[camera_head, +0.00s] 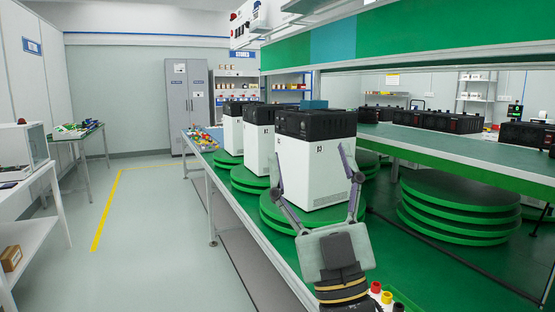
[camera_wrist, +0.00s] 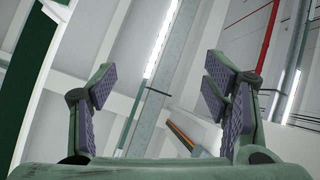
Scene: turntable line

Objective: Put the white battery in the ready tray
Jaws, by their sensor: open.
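My gripper (camera_head: 310,160) is open and empty. In the head view it is raised in front of the nearest white unit, with its fingers spread to either side of that unit in the picture. In the wrist view my gripper (camera_wrist: 160,78) points up at the ceiling with nothing between its fingers. I cannot make out a white battery or a tray marked ready. A green edge, possibly a tray (camera_head: 407,300), shows at the bottom, partly hidden, beside small red, yellow and black pieces (camera_head: 386,296).
An empty turntable stack (camera_head: 460,205) is at right. Black units (camera_head: 435,120) line the raised shelf. The left floor (camera_head: 165,230) is clear.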

